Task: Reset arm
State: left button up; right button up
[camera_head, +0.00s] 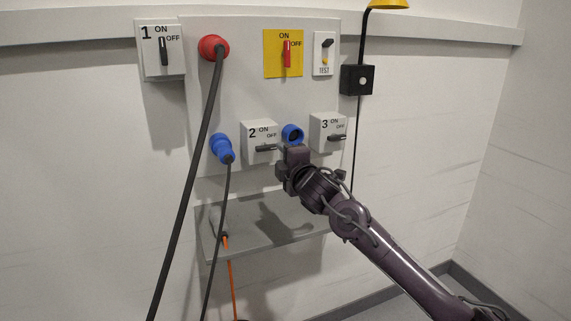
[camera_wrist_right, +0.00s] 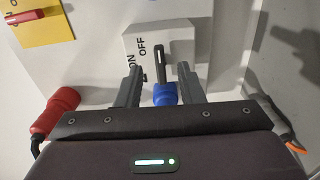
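My right gripper (camera_head: 291,157) is close to the panel, just right of switch 2 (camera_head: 259,138) and below the open blue socket (camera_head: 292,133). In the right wrist view its two fingers (camera_wrist_right: 160,75) stand apart with nothing held. The dark handle of a white ON/OFF switch box (camera_wrist_right: 178,38) lies between the fingertips in that picture; contact cannot be told. In the head view, switch 2's dark handle (camera_head: 266,149) lies roughly horizontal. Switch 3's handle (camera_head: 337,138) is also sideways; switch 1's handle (camera_head: 164,52) is upright. My left gripper is not in view.
A red plug (camera_head: 212,48) and blue plug (camera_head: 222,148) have dark cables hanging down. A yellow plate (camera_head: 283,68) carries a red handle; a TEST box (camera_head: 324,54) and black button box (camera_head: 357,80) sit right. A grey shelf (camera_head: 300,229) juts out below.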

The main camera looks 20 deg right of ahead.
jog(key=shift+s, duration=0.95)
